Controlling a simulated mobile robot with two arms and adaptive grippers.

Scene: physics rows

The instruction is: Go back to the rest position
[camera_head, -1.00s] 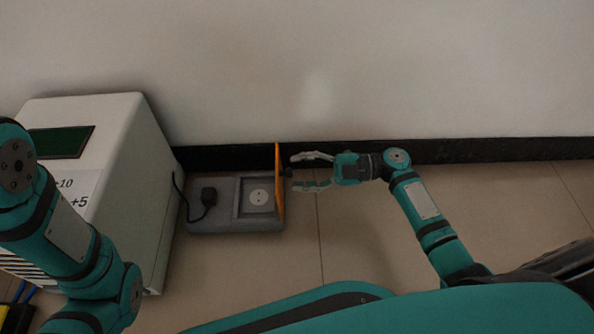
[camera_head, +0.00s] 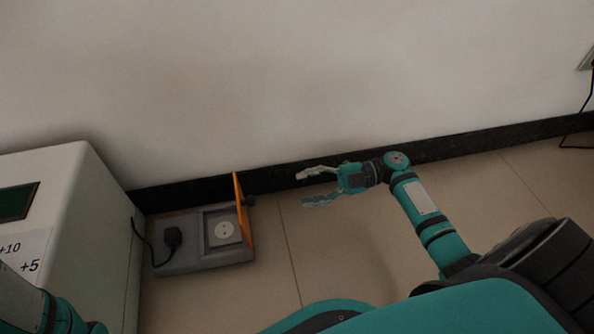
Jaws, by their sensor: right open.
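My right gripper (camera_head: 318,187) is open and empty in the head view, its two fingers pointing left. It is a little to the right of the upright orange lid (camera_head: 243,210) of a grey socket box (camera_head: 190,262), with a gap between them. The box lies on the floor by the wall. A black plug (camera_head: 173,238) with a cord rests on the left part of the box. Only part of my left arm shows at the lower left; its gripper is outside the view.
A white cabinet (camera_head: 98,215) with a dark green screen (camera_head: 17,203) and a "+10 +5" label stands at the left. The wall (camera_head: 330,80) with a black baseboard (camera_head: 465,145) runs behind. A black cable (camera_head: 574,132) hangs at the far right. The tiled floor (camera_head: 345,245) is clear.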

